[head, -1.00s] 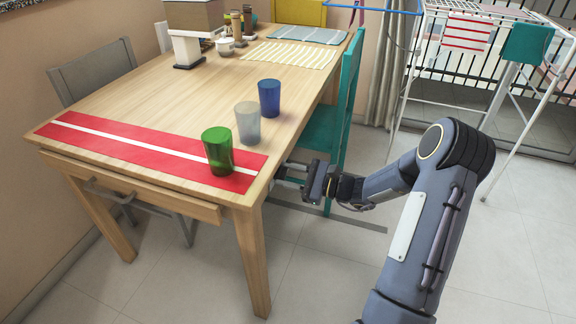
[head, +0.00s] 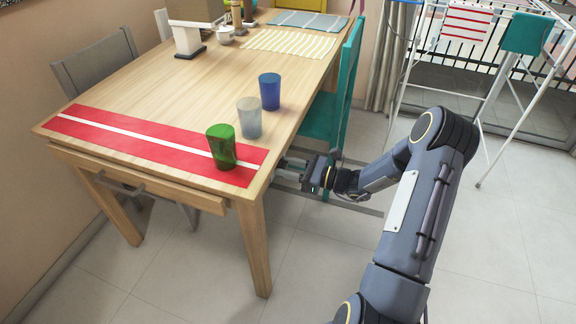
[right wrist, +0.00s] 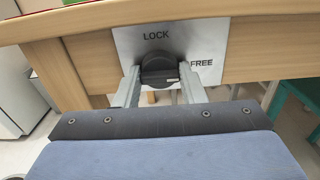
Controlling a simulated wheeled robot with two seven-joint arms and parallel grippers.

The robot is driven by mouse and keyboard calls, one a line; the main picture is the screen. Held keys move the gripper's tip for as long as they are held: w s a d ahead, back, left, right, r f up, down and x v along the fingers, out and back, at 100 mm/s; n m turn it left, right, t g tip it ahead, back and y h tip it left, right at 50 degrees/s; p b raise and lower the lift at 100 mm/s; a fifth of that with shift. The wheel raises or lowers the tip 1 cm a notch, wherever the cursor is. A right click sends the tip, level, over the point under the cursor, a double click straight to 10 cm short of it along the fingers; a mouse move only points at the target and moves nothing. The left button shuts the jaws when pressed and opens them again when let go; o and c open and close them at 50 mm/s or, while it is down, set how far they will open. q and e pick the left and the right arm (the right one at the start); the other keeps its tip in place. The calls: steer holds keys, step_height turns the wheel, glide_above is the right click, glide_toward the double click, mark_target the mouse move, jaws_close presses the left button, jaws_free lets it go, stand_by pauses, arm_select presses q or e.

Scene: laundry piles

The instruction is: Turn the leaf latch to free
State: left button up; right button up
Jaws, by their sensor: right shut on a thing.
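The leaf latch is a black round knob (right wrist: 158,66) on a pale metal plate (right wrist: 208,45) fixed to the table's wooden side. The plate reads LOCK above the knob and FREE to its right. A small white mark on the knob sits at its right side, toward the FREE side. My right gripper (right wrist: 159,80) is shut on the knob, one finger on each side. In the head view my right gripper (head: 287,171) is at the table's right side, below the top, and the latch is hidden there. My left gripper is not in view.
The wooden table (head: 180,90) carries a red runner (head: 100,127), a green cup (head: 221,148), a clear cup (head: 249,118) and a blue cup (head: 270,92) near this edge. A teal chair (head: 345,85) stands just beyond my gripper. Open floor lies right.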

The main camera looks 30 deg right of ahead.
steer(key=o, duration=1)
steer(key=shift+s+d, duration=0.1)
steer(key=v, duration=0.7)
steer(key=shift+s+d+p, duration=0.2)
steer(key=shift+p, duration=0.2)
